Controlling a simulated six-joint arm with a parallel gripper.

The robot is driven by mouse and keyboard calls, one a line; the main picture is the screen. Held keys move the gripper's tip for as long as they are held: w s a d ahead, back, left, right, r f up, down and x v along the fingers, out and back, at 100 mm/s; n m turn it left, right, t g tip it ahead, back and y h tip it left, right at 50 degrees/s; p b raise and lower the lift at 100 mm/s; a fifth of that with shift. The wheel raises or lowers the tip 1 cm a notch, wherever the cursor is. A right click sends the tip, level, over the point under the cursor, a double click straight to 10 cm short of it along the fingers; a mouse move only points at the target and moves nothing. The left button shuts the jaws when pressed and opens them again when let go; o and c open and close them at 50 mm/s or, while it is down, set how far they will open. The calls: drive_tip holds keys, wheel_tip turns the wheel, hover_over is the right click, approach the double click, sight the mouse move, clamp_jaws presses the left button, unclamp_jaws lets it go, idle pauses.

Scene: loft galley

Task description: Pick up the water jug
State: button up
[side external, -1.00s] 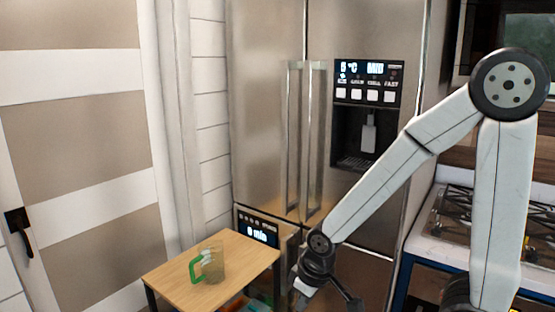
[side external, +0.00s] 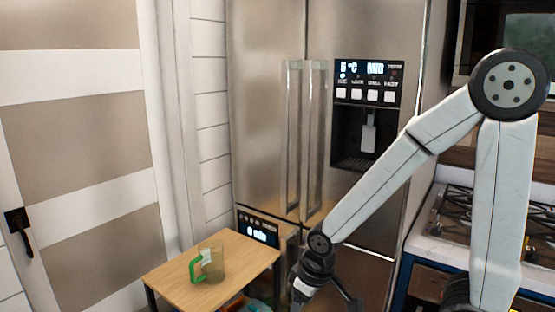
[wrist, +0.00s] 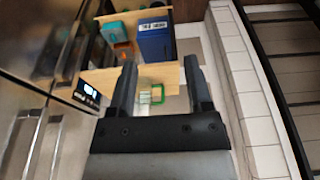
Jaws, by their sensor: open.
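The water jug (side external: 213,265) is clear with a green handle and stands upright on a small wooden table (side external: 170,275). In the wrist view the jug (wrist: 146,96) shows between my fingers, farther off, with its green handle to the right. My gripper (wrist: 159,63) is open and empty, with its two dark fingers spread. In the side view my gripper hangs to the right of the table, apart from the jug, and its fingers are partly cut off by the bottom edge.
A steel fridge (side external: 265,110) with upright handles stands behind the table. A blue box (wrist: 155,42) and a teal box (wrist: 114,31) sit on a surface near the table in the wrist view. A stove (side external: 455,215) is at the right and a door (side external: 75,130) at the left.

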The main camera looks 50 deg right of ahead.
drive_tip(key=w+d+f+t, duration=0.2)
drive_tip(key=w+t, duration=0.1)
drive_tip(key=w, duration=0.7)
drive_tip(key=w+d+f+t, duration=0.1)
drive_tip(key=w+t, duration=0.1)
drive_tip(key=w, duration=0.9)
drive_tip(key=n+t+y, duration=0.2)
drive_tip(key=t, duration=0.3)
approach(193, 282)
wheel_tip(193, 282, up, 3)
drive_tip(key=w, duration=0.2)
drive_tip(key=shift+w+d+f+t+y, duration=0.2)
drive_tip(key=shift+d+f+t+y, duration=0.1)
drive_tip(key=shift+d+t, duration=0.1)
drive_tip(key=shift+a, duration=0.1)
drive_tip(key=shift+x, duration=1.25)
drive_tip(key=shift+w+f, duration=0.1)
drive_tip(key=shift+w, duration=0.05)
drive_tip(key=shift+x, duration=2.45)
drive_tip(key=shift+a, duration=0.1)
